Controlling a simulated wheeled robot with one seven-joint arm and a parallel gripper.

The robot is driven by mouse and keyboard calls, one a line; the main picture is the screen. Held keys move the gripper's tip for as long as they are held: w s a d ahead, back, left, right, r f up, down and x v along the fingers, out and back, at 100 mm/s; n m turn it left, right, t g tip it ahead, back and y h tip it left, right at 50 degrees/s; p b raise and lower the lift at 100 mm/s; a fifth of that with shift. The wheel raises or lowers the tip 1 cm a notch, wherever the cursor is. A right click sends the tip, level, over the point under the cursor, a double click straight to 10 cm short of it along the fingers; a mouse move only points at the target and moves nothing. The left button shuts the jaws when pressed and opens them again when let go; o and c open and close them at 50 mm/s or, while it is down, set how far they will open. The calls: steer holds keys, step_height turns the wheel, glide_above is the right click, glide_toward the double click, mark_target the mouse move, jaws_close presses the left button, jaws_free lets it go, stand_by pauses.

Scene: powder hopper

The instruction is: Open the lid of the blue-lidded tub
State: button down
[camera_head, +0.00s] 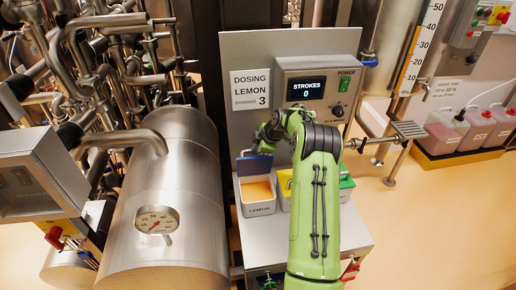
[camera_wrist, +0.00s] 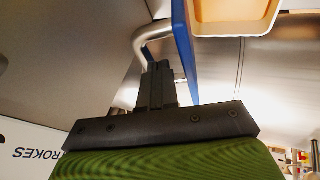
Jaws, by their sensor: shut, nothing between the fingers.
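The tub marked LEMON (camera_head: 258,208) stands on the steel bench with its top open and orange powder showing inside. Its blue lid (camera_head: 254,166) stands raised at the tub's back edge. In the wrist view, the lid (camera_wrist: 184,50) shows nearly edge-on, beside the tub's pale rim (camera_wrist: 274,12). My gripper (camera_wrist: 157,70) is shut and empty, close beside the lid; I cannot tell whether it touches it. In the head view, my gripper is small, dark and partly hidden by my green arm, just above the lid.
A yellow tub (camera_head: 284,184) and a green-lidded tub (camera_head: 346,182) stand to the right, partly behind my arm. The dosing panel (camera_head: 305,88), reading strokes 0, rises behind. A large steel cylinder (camera_head: 165,200) is close on the left. A bent steel bar (camera_wrist: 150,38) shows near my fingertips.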

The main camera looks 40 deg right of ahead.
steer(key=w, duration=0.1)
steer(key=w+d, duration=0.2)
steer(key=w, duration=0.1)
steer(key=shift+f+p, duration=0.1)
steer(key=shift+p, duration=0.25)
steer(key=shift+w+f, duration=0.1)
steer(key=shift+f, duration=0.05)
steer(key=v, duration=1.5)
steer(key=shift+r+b, duration=0.35)
steer(key=shift+b, duration=0.05)
steer(key=shift+d, duration=0.1)
